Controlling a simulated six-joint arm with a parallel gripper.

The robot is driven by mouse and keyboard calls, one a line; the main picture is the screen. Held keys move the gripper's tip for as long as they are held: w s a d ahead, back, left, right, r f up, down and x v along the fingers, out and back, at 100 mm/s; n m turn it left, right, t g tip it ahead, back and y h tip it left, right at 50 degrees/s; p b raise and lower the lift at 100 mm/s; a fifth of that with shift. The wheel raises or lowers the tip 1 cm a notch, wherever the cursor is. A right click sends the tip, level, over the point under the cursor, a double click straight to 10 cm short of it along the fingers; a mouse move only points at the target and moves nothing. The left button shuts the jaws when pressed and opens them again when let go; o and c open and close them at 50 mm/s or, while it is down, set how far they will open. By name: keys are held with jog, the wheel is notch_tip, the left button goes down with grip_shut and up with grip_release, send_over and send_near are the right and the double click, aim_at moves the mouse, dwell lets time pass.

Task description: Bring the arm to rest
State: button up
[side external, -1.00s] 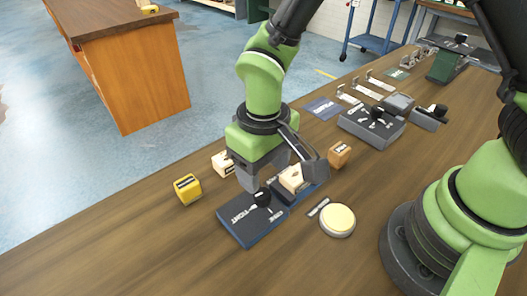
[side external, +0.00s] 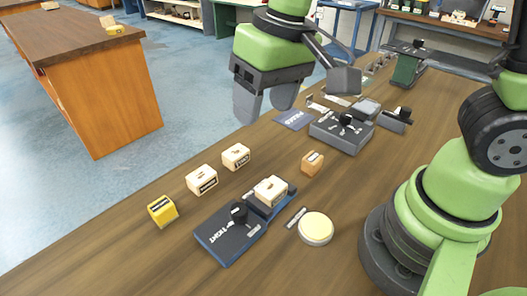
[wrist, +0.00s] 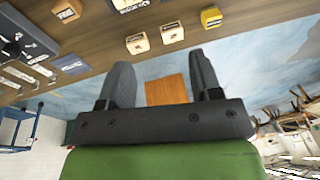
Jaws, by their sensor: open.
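My gripper (side external: 263,108) is open and empty, raised above the far edge of the bench, clear of the blocks. In the wrist view its two dark fingers (wrist: 160,66) stand wide apart with nothing between them. A cream block (side external: 271,190) sits on the blue end of a dark fixture (side external: 216,236) with a black knob. Two more cream blocks (side external: 201,180) (side external: 236,157) and a yellow block (side external: 162,209) lie to the left of it. An orange-brown block (side external: 313,162) is to the right.
A round cream-topped button (side external: 316,228) is beside the fixture. A grey box with a black knob (side external: 341,131) and a dark blue plate (side external: 295,119) are farther back. A brown cabinet (side external: 115,100) stands on the blue floor beyond the bench. The front left bench top is clear.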

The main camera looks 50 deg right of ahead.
jog(key=s+d+r+m+t, duration=0.3)
jog(key=s+d+r+t, duration=0.2)
jog(key=s, duration=0.5)
notch_tip(320, 180, up, 3)
jog(key=shift+s+d+r+y, duration=0.2)
jog(key=shift+s+d+y, duration=0.15)
jog(key=shift+d, duration=0.85)
